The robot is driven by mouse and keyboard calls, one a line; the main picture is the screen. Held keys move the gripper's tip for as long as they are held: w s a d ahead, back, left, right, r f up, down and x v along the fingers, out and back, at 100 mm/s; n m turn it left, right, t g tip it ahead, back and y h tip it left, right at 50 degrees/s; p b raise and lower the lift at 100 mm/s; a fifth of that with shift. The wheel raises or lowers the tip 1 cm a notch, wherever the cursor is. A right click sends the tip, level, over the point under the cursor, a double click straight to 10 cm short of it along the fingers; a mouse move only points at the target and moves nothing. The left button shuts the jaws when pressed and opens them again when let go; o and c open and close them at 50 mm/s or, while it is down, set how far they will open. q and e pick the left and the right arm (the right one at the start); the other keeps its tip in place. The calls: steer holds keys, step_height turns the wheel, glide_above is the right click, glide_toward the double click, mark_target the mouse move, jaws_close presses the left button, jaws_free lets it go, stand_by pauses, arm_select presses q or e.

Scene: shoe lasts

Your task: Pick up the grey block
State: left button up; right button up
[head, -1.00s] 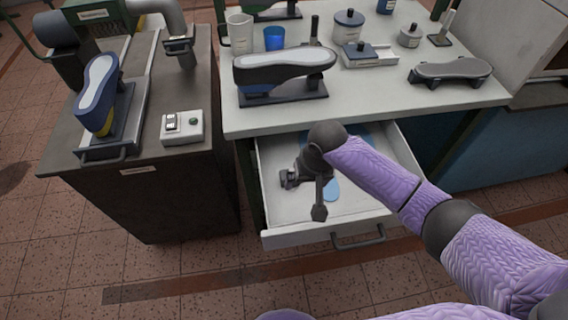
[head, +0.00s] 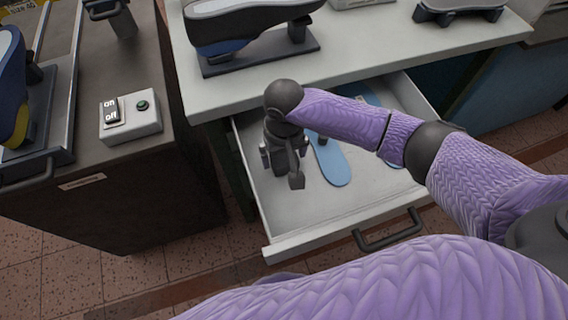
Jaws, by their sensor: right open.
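My right gripper (head: 284,160) is dark grey, points down into the open drawer (head: 340,220) and is open. It is over the drawer's left part, left of a blue insole. I cannot make out a grey block apart from the gripper; the wrist and fingers hide part of the drawer floor there. My left gripper is out of view.
Blue insoles (head: 331,164) lie in the drawer, partly behind my right arm. The bench top (head: 370,52) overhangs the drawer's back and carries a shoe last on a stand (head: 262,52). A switch box (head: 130,118) sits on the left cabinet.

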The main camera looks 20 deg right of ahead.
steer(key=shift+f, duration=0.55)
steer(key=shift+r, duration=0.2)
steer(key=shift+c, duration=0.4)
steer(key=c, duration=1)
